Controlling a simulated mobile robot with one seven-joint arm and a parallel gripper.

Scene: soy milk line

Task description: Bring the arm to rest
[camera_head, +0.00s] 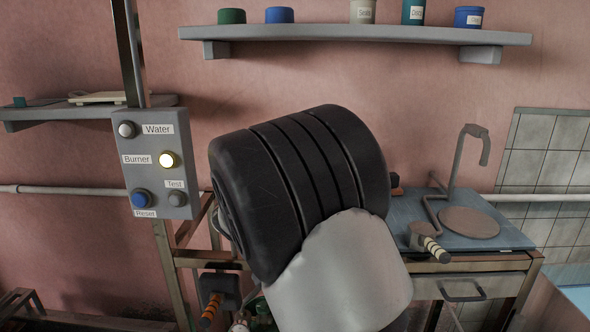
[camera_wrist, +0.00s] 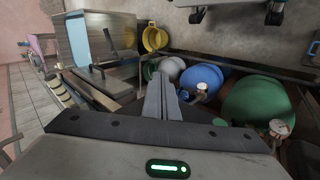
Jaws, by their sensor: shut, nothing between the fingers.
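My gripper (camera_wrist: 161,80) shows in the wrist view with its two grey fingers together and nothing between them. It points out over an area with several round tanks or bottles, and I cannot tell that it touches any of them. In the head view, my own black and white arm links fill the middle and hide part of the bench behind them. The gripper fingers do not show there.
The head view has a control box (camera_head: 157,192) with a lit Burner button, a shelf (camera_head: 350,34) with several containers, and a blue-topped bench (camera_head: 405,210). The wrist view has a green tank (camera_wrist: 258,105), a blue tank (camera_wrist: 201,79) and a metal box (camera_wrist: 85,42).

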